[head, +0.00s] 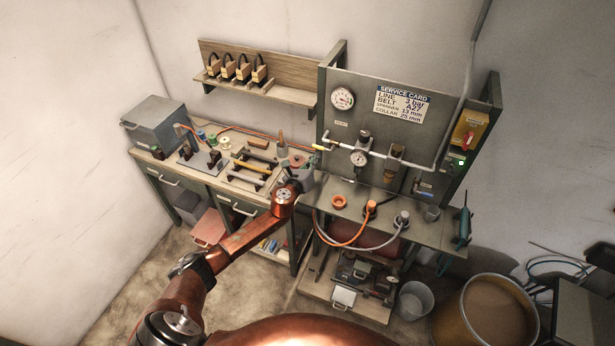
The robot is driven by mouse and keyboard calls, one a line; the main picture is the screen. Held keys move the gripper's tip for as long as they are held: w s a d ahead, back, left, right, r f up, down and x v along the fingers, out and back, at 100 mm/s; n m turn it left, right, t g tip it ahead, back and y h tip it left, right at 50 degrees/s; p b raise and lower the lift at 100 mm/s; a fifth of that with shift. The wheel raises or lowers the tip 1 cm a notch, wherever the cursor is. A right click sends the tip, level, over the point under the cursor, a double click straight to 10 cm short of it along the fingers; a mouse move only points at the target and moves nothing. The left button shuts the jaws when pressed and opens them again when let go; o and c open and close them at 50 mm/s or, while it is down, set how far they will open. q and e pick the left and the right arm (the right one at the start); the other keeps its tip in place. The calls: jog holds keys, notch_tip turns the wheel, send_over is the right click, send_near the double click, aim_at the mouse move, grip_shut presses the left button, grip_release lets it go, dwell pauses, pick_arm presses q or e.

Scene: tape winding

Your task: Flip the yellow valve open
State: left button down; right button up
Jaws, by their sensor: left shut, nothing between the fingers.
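The yellow valve handle (321,147) shows small at the left end of the grey pipe on the upright service panel. It looks roughly in line with the pipe, but its exact angle is too small to tell. My left arm reaches in from the lower left, and my left gripper (297,184) is at the left edge of the panel bench, below and left of the valve. It is shut and empty, apart from the valve handle. Its fingertips are small and hard to make out against the grey things behind. My right gripper is not in view.
The panel (390,115) carries a gauge (342,98), a regulator (359,158) and a yellow switch box (468,130). Orange and grey hoses (345,243) hang off the bench front. A tool-covered workbench (178,172) stands left. A bucket (415,300) and barrel (490,312) stand lower right.

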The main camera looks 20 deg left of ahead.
pick_arm(q)
jog(key=s, duration=0.9)
jog(key=shift+s, duration=0.4)
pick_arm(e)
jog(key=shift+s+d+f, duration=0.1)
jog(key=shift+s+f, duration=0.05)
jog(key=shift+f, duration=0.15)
